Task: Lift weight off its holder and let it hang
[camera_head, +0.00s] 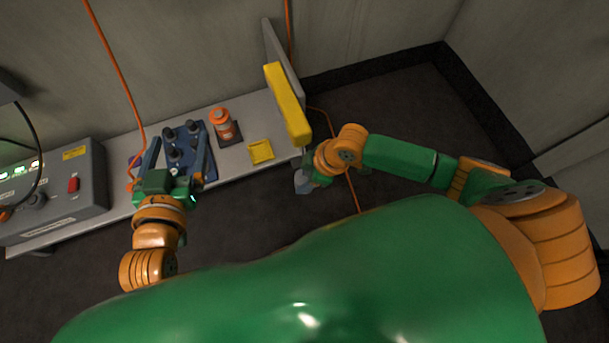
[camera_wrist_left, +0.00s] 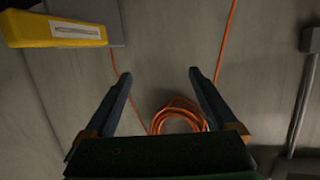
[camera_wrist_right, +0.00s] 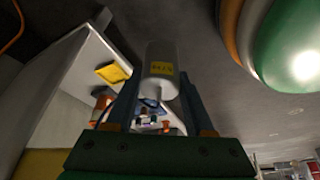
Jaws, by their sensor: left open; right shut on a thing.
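The weight, a grey cylinder with a yellow label (camera_wrist_right: 161,72), is between the fingers of my right gripper (camera_wrist_right: 158,92) in the right wrist view. A grey piece of it (camera_head: 302,182) shows in the head view at the right gripper (camera_head: 308,172), just past the shelf's right end, over the dark floor. My right gripper is shut on it. My left gripper (camera_head: 180,142) is open and empty, its fingers spread over the blue tray in the head view. It also shows open in the left wrist view (camera_wrist_left: 160,76). I cannot make out the weight's holder for certain.
The grey shelf (camera_head: 235,160) carries a control box (camera_head: 60,195), a blue tray (camera_head: 188,145) with dark knobs, an orange canister (camera_head: 223,124) and a yellow pad (camera_head: 260,151). A yellow block (camera_head: 287,103) stands at its right end. Orange cords (camera_head: 116,63) hang nearby.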

